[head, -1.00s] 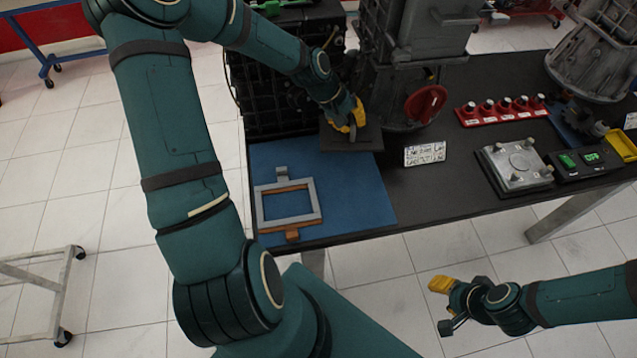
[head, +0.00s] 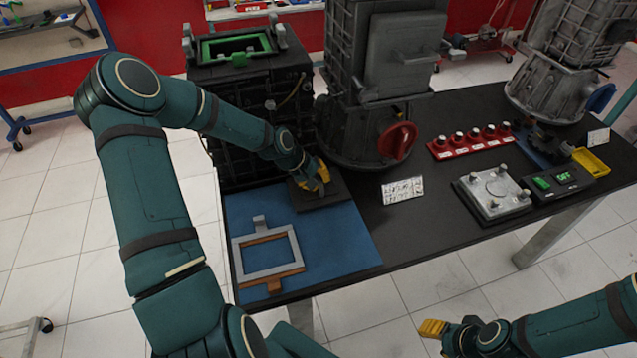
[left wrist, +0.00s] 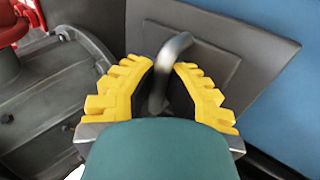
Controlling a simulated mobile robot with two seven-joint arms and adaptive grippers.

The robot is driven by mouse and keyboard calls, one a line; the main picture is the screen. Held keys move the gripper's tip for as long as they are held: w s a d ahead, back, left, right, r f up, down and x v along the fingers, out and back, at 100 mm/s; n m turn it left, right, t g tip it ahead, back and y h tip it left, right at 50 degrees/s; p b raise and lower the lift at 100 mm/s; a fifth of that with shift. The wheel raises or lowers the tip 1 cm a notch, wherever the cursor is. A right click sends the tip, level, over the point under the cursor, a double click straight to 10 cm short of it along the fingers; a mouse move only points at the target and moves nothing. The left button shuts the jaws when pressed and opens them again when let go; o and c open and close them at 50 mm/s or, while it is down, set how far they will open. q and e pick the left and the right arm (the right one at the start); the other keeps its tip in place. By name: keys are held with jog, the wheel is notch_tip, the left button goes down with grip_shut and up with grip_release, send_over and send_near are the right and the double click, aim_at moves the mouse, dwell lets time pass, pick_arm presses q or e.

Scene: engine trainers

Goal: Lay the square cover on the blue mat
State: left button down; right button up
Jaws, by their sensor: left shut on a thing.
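The square cover (head: 331,199) is a dark flat plate with a bent grey handle (left wrist: 159,88) and a raised square in its middle. My left gripper (head: 323,178) is shut on the handle; its yellow fingers (left wrist: 160,88) sit either side of it in the left wrist view. The cover overlaps the back right corner of the blue mat (head: 338,240); I cannot tell whether it touches the mat. The mat also shows at the right of the left wrist view (left wrist: 285,105). My right gripper (head: 436,330) is low in front of the table, its opening unclear.
A grey and orange frame-shaped gasket (head: 268,254) lies on the mat's left part. A black engine block (head: 245,115) and a grey housing with a red disc (head: 398,140) stand behind. A label card (head: 402,190) and a silver plate (head: 492,193) lie to the right.

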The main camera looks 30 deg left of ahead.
pick_arm(q)
jog(key=shift+f, duration=0.3)
jog(key=shift+f, duration=0.15)
jog(key=c, duration=1.1)
grip_release()
jog(key=shift+s+a+r, duration=0.1)
jog(key=shift+a+r, duration=0.05)
jog(key=shift+r, duration=0.3)
jog(key=p+v, duration=0.3)
jog(key=v, duration=0.8)
jog(key=shift+s, duration=0.2)
